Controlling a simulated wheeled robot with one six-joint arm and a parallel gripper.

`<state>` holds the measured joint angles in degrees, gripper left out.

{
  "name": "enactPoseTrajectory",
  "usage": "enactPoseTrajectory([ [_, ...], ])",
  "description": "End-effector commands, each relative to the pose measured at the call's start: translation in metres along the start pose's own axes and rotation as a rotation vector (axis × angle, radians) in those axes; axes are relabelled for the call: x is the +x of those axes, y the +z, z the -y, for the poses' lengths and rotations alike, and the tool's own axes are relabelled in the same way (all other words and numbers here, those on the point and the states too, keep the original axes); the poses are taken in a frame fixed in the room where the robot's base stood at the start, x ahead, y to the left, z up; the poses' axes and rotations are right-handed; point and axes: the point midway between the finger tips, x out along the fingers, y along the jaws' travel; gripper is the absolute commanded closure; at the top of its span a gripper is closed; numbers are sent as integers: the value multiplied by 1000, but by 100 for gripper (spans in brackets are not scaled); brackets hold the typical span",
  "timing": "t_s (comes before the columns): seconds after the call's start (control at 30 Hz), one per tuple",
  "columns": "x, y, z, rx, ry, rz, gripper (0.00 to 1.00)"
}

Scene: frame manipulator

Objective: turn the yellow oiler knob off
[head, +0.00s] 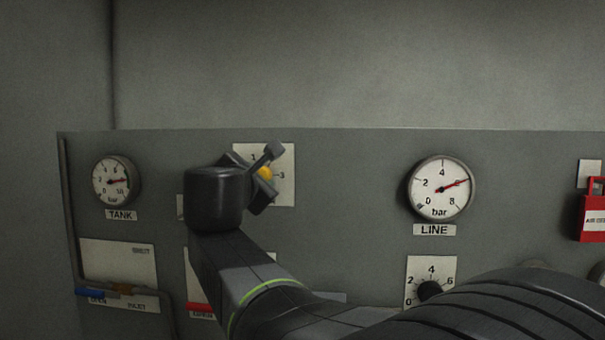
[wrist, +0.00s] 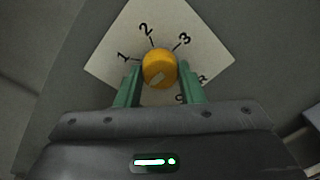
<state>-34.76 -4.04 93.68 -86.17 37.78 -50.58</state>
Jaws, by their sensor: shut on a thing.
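The yellow oiler knob (wrist: 158,67) sits on a pale square dial plate (wrist: 205,47) marked 1, 2 and 3 in the wrist view. More marks at the lower right of the plate are partly hidden. My gripper (wrist: 160,75) has its green fingers on either side of the knob and is shut on it. A light notch on the knob's face is at its lower part, near the gripper. In the head view the knob (head: 264,173) shows as a small yellow patch behind my gripper (head: 267,171), on the plate (head: 284,190), which is partly covered.
The TANK gauge (head: 116,181) is left of my gripper and the LINE gauge (head: 441,188) is to the right. A black knob (head: 430,290) on a numbered plate is below it. A blue lever (head: 89,293) is at lower left, a red padlock (head: 594,218) at far right.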

Motion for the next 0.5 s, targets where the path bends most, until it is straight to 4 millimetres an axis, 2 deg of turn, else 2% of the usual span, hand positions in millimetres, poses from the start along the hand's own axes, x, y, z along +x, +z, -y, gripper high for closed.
enactPoseTrajectory([
  [0.5,0,-2,1,-89,-4,1,88],
])
